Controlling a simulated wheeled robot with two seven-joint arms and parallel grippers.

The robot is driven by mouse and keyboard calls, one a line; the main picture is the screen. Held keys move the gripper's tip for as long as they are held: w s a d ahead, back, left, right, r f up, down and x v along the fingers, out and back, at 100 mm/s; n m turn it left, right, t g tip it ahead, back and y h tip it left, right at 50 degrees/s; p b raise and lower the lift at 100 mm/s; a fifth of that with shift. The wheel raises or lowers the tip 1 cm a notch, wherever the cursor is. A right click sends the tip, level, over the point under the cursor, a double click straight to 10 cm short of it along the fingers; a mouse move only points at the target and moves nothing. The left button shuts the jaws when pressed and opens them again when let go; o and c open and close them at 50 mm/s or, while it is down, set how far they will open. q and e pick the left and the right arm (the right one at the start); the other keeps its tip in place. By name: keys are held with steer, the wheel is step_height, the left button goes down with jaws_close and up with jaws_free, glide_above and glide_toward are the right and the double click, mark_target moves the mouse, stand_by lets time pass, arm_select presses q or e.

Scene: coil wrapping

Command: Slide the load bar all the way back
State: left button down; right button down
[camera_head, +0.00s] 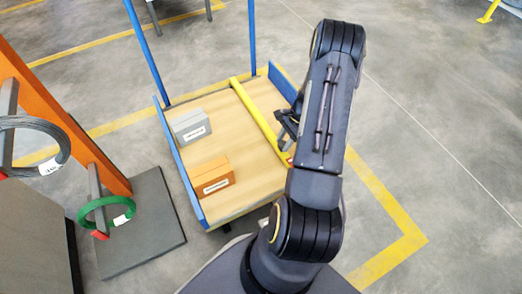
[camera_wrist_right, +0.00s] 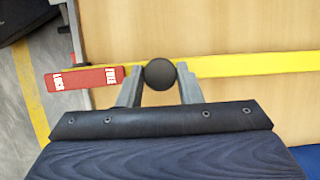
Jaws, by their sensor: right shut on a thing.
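The yellow load bar (camera_head: 255,115) lies across the wooden deck of a cart. It also shows in the right wrist view (camera_wrist_right: 250,65), running to the right edge of the picture. A round black knob (camera_wrist_right: 160,74) sits at the bar, beside a red plate (camera_wrist_right: 85,78) with white lettering. My right gripper (camera_wrist_right: 160,82) has one finger on each side of the knob and is shut on it. In the head view my right gripper (camera_head: 287,125) is at the cart's right side, partly hidden by my arm. My left gripper is not in view.
On the cart deck (camera_head: 240,185) stand a grey box (camera_head: 190,127) and an orange box (camera_head: 212,177), left of the bar. Blue rails and posts edge the cart. An orange rack post (camera_head: 85,140) with a green coil (camera_head: 95,222) and a dark coil (camera_head: 62,140) stands at left.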

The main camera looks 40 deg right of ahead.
steer(key=s+d, duration=0.1)
steer(key=d, duration=0.2)
steer(key=s+d, duration=0.1)
steer(key=d, duration=0.3)
steer(key=s+d+b, duration=0.1)
steer(key=d, duration=0.3)
steer(key=shift+s+d, duration=0.2)
steer(key=shift+s, duration=0.15)
steer(key=c, duration=1.1)
jaws_free()
steer(key=shift+o, duration=0.3)
steer(key=w+p+v, duration=0.1)
steer(key=p+v, duration=0.1)
steer(key=v, duration=0.5)
steer(key=shift+s+r+p, duration=0.3)
steer(key=shift+s+r, duration=0.1)
steer(key=shift+s, duration=0.15)
steer(key=shift+d, duration=0.1)
